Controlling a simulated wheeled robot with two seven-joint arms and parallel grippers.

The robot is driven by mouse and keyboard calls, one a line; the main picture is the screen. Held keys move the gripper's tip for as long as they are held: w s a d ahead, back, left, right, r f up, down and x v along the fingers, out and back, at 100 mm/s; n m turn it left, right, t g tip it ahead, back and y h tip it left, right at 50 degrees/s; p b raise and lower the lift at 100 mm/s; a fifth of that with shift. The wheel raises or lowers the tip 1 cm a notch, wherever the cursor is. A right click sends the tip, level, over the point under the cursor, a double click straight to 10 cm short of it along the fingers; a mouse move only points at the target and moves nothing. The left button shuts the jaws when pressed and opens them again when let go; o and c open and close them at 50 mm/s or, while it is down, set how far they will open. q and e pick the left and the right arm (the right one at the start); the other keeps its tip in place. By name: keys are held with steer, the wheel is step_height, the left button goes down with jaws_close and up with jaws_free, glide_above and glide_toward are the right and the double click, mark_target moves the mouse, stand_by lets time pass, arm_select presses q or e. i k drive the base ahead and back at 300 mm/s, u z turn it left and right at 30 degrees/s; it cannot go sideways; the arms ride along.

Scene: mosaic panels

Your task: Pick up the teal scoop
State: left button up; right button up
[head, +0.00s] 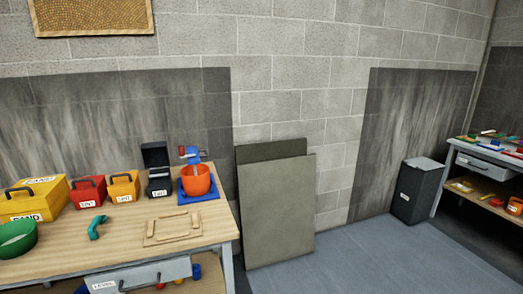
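The teal scoop (97,227) lies on the wooden workbench (120,255) at the left of the head view. It sits between the green bowl (17,240) and a light wooden frame (173,228), in front of the red box. Its handle end points up and to the right in the picture. Nothing covers it. Neither of my grippers shows in the head view.
Behind the scoop stand a yellow box (34,205), a red box (88,191), an orange box (124,187) and a black box (158,175). An orange pot (197,181) stands on a blue base.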

mark_target(93, 233)
steer(key=u, duration=1.25)
